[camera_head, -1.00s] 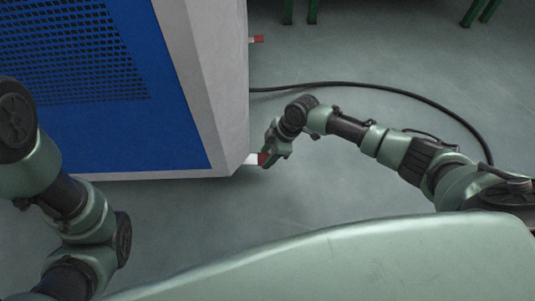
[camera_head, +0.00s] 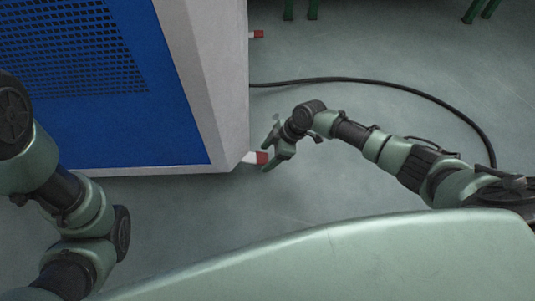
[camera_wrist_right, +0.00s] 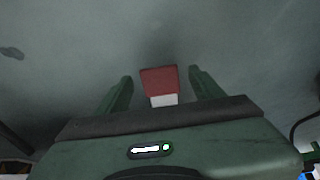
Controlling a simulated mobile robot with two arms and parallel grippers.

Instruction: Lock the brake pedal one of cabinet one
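The cabinet (camera_head: 160,125) is blue and light grey and stands at the left of the head view. A brake pedal with a red tip and white stem (camera_head: 258,158) sticks out low from its near right corner. It also shows in the right wrist view as a red and white block (camera_wrist_right: 159,82), between the two fingers. My right gripper (camera_head: 268,153) is open, with its green fingers (camera_wrist_right: 160,88) apart on either side of the pedal and gaps on both sides. My left arm shows at the left of the head view, but its gripper is out of sight.
A second red-tipped pedal (camera_head: 256,34) sticks out further back on the cabinet's side. A black cable (camera_head: 400,92) curves over the floor behind my right arm. Green legs (camera_head: 300,10) stand at the back. The grey floor (camera_head: 200,215) in front of the cabinet is clear.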

